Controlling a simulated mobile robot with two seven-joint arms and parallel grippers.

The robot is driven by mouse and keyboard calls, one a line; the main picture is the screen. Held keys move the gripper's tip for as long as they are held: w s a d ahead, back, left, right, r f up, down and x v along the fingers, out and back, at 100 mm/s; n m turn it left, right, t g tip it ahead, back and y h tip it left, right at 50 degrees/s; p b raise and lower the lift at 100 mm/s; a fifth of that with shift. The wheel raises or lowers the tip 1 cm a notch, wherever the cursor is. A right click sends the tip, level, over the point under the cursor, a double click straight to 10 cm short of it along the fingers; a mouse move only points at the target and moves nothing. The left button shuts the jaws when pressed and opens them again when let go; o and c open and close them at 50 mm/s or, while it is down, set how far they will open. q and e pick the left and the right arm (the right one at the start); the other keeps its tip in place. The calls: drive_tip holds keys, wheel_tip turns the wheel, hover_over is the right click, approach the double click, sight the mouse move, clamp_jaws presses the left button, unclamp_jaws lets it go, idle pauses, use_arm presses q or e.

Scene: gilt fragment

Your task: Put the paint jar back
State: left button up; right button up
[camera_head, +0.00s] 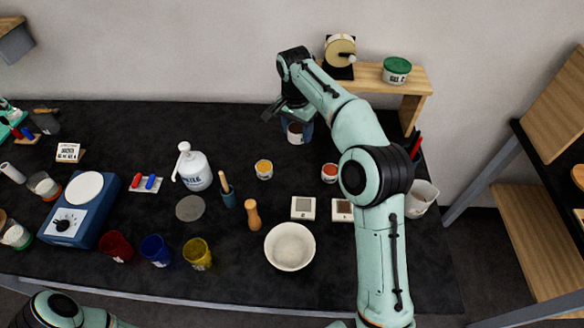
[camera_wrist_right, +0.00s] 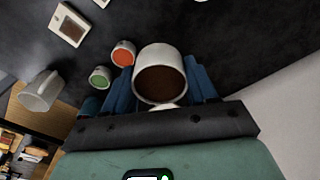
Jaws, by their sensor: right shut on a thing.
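A white jar with brown contents (camera_head: 296,132) is at the back of the dark worktop, left of the small wooden shelf. In the right wrist view the jar (camera_wrist_right: 160,73) is between the blue fingers, its mouth showing brown inside. My right gripper (camera_head: 297,121) is shut on this jar. The jar looks upright; I cannot tell whether it touches the worktop. My left arm shows only in part at the lower left, and its gripper is out of view.
A wooden shelf (camera_head: 415,84) holds a green-lidded tub (camera_head: 396,70). An orange jar (camera_head: 330,172), a yellow jar (camera_head: 264,169) and a white bottle (camera_head: 196,171) stand nearby. A white bowl (camera_head: 289,247) is in front.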

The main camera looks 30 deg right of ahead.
drive_tip(key=b, duration=0.2)
hover_over(298, 175)
wheel_tip(298, 175, down, 11)
drive_tip(key=shift+a+r, duration=0.15)
drive_tip(key=shift+r, duration=0.05)
use_arm(q)
drive_tip(key=shift+s+f+b, duration=0.15)
drive_tip(key=shift+s+f, duration=0.7)
drive_tip(key=shift+f, duration=0.2)
drive_tip(key=shift+s+f+b, duration=0.15)
drive_tip(key=shift+s+f, duration=0.7)
drive_tip(key=shift+f, duration=0.2)
use_arm(e)
drive_tip(key=shift+f, duration=3.15)
drive_tip(key=shift+f, duration=0.15)
drive_tip(key=o, duration=1.1)
drive_tip(key=shift+o, duration=0.2)
use_arm(q)
drive_tip(key=shift+w+r+p, duration=0.7)
drive_tip(key=shift+r+p, duration=0.1)
drive_tip(key=shift+r, duration=0.25)
use_arm(e)
wheel_tip(298, 175, up, 12)
drive_tip(key=shift+s+a, duration=0.2)
drive_tip(key=shift+a, duration=0.2)
